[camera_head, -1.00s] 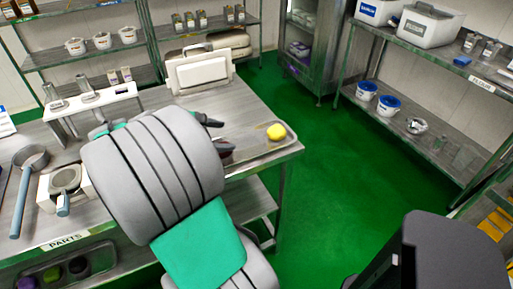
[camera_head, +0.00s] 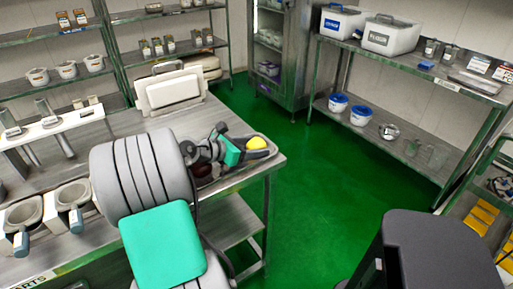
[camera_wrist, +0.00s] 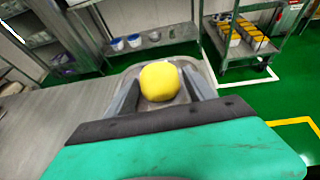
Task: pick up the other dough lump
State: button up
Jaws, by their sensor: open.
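A yellow dough lump (camera_head: 256,143) sits on a metal tray (camera_head: 268,151) at the right end of the steel table. In the wrist view the yellow lump (camera_wrist: 160,81) is between the two fingers of my gripper (camera_wrist: 163,88), which are spread apart. In the head view my gripper (camera_head: 240,147) is just left of the lump. I cannot tell whether the fingers touch it. A dark reddish lump (camera_head: 203,170) is partly hidden behind my arm, left of the yellow one.
The steel table (camera_head: 228,178) has pale boards (camera_head: 172,90) at its back and handled pans (camera_head: 72,195) at front left. A shelf with tubs (camera_head: 338,103) stands to the right. Green floor is clear between table and shelf.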

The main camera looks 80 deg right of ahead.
jog(key=c, duration=1.2)
